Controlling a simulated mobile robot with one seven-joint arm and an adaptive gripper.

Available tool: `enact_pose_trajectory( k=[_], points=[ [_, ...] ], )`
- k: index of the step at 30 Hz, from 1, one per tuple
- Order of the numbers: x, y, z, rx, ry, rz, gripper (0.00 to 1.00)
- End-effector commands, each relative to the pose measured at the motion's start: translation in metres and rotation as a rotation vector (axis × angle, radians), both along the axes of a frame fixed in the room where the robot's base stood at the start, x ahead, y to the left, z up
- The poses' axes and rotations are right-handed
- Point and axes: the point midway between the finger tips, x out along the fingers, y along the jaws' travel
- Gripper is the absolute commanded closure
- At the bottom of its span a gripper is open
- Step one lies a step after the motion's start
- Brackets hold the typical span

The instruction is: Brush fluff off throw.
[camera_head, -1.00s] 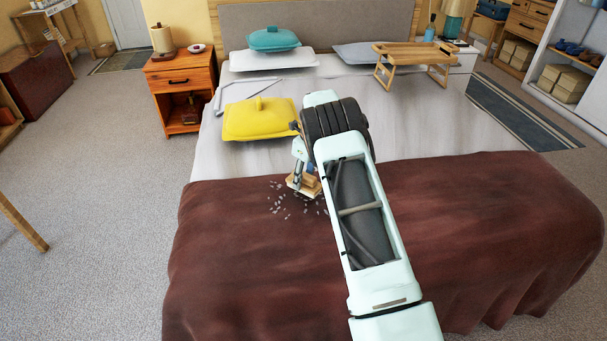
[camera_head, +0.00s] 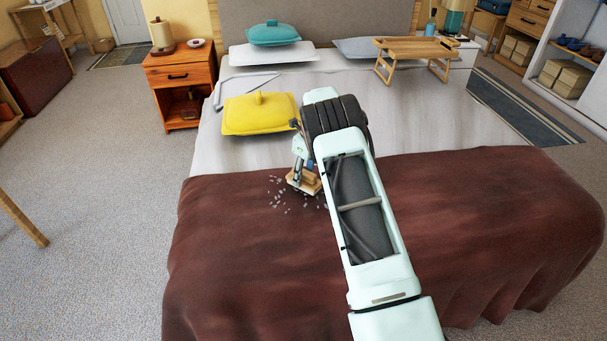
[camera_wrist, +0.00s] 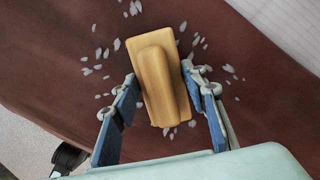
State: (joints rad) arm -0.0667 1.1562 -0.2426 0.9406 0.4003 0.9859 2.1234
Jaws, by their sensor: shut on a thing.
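The dark red-brown throw (camera_head: 240,255) lies across the foot of the bed. Pale grey bits of fluff (camera_head: 277,194) are scattered on it near its upper edge, left of my arm. A wooden brush (camera_wrist: 157,80) with a raised handle rests over the fluff. It also shows in the head view (camera_head: 303,181). My gripper (camera_wrist: 163,97) has its blue-padded fingers on either side of the brush handle and is shut on it. In the wrist view fluff lies all round the brush. My arm hides part of the throw in the head view.
A wooden nightstand (camera_head: 180,75) stands left. The throw's right side is clear.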

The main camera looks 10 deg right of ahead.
Motion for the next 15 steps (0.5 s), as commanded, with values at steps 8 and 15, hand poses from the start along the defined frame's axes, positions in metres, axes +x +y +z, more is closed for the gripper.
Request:
enact_pose_trajectory(
  k=[8, 15],
  points=[
    [0.000, 0.000, -0.009, 0.000, -0.001, 0.000, 0.86],
    [0.000, 0.000, -0.016, 0.000, -0.001, 0.000, 0.86]
  ],
)
